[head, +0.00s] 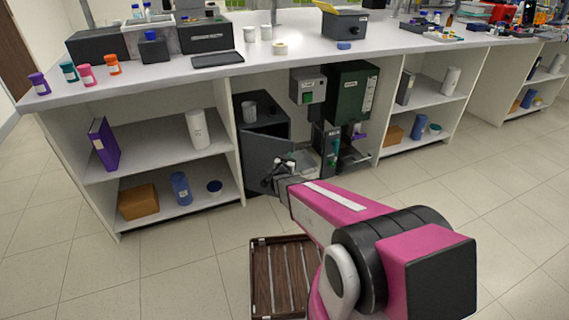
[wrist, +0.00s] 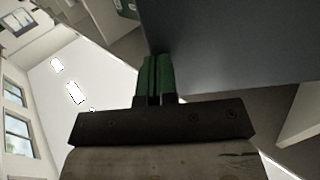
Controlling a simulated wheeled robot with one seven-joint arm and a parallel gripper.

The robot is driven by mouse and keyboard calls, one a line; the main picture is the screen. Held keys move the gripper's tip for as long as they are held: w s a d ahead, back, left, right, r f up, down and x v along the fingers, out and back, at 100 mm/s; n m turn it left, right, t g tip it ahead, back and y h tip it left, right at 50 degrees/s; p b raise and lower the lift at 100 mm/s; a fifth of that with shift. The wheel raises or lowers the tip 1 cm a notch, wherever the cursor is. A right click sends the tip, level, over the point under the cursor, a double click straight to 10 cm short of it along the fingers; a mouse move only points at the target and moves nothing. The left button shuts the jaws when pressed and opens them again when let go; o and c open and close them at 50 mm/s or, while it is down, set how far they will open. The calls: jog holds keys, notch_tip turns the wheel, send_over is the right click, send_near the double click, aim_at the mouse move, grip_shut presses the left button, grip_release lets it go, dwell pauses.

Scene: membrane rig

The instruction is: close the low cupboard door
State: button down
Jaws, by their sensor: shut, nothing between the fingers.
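The low cupboard (head: 277,106) is a dark grey box under the bench. Its grey door (head: 262,155) stands open, swung out toward me. My gripper (head: 277,174) is in front of the door, near its lower right part, and partly hides it. In the wrist view the green fingers (wrist: 154,76) are pressed together with nothing between them. A dark grey panel (wrist: 235,45), which looks like the door, fills the upper right there, and the fingertips are close beside its edge. I cannot tell whether they touch it.
A green machine (head: 350,95) and a grey box with a green button (head: 308,88) stand right of the cupboard. Open shelves (head: 160,148) are to the left. A brown slatted crate (head: 262,275) is on the floor beside my arm. The floor at left is clear.

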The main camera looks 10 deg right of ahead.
jog(key=w+d, duration=0.2)
jog(key=w, duration=0.8)
jog(key=w+d, duration=0.1)
jog(key=w, duration=1)
jog(key=shift+d, duration=0.35)
jog(key=shift+w, duration=0.15)
